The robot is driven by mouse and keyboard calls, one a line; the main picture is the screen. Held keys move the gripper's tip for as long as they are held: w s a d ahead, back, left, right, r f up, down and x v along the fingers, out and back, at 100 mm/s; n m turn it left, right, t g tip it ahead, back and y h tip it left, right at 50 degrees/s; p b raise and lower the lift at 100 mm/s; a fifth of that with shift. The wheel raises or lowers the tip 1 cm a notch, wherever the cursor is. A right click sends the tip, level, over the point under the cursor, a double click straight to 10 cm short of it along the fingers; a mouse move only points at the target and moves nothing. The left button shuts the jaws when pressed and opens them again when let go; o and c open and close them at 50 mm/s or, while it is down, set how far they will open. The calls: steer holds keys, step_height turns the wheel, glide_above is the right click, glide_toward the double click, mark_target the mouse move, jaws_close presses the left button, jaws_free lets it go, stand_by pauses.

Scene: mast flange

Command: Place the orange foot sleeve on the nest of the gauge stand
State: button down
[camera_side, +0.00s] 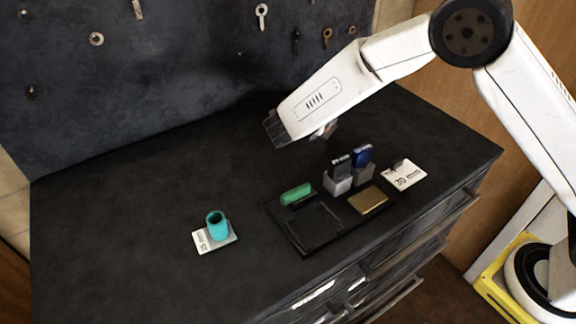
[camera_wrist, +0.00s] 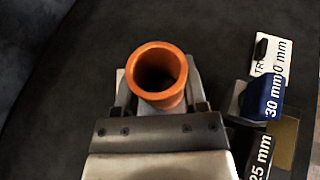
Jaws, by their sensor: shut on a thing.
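An orange foot sleeve (camera_wrist: 158,75), a short open tube, is held between the fingers of my gripper (camera_wrist: 158,92) in the wrist view, its open end facing the camera. In the side view my gripper is above the back of the dark bench, and the sleeve cannot be made out there. A black tray-like stand (camera_side: 315,228) lies on the bench, lower and nearer the side camera than my gripper. I cannot tell for certain whether it is the gauge stand, or which part is the nest.
A white label card (camera_side: 407,178) lies to the right. A teal sleeve (camera_side: 217,226) stands on another card at left. Bench between is clear.

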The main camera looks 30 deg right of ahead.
steer(key=d+r+n+t+y, duration=0.2)
steer(key=d+r+n+t, duration=0.2)
steer(key=r, duration=0.3)
steer(key=s+d+r+n+t+y, duration=0.1)
steer(key=s+r+n+t+y, duration=0.1)
steer(key=s+n+y, duration=0.3)
steer(key=shift+s+d+r+n+t+y, duration=0.15)
steer(key=shift+s+r+n+t+y, duration=0.25)
steer(key=shift+s+t+y, duration=0.3)
stand_by(0.6)
steer(key=s+a+f+n+y, duration=0.15)
steer(key=a+f, duration=0.25)
steer(key=a, duration=0.6)
steer(key=s+a+f+n+y, duration=0.1)
steer(key=a+f+n+y, duration=0.15)
steer(key=a, duration=0.85)
glide_above(243, 184)
steer(key=shift+m+t, duration=0.3)
steer(key=shift+t, duration=0.1)
steer(key=f, duration=0.9)
steer(key=shift+s+d, duration=0.1)
steer(key=shift+s, duration=0.25)
steer(key=shift+w+f, duration=0.3)
steer(key=shift+f, duration=0.05)
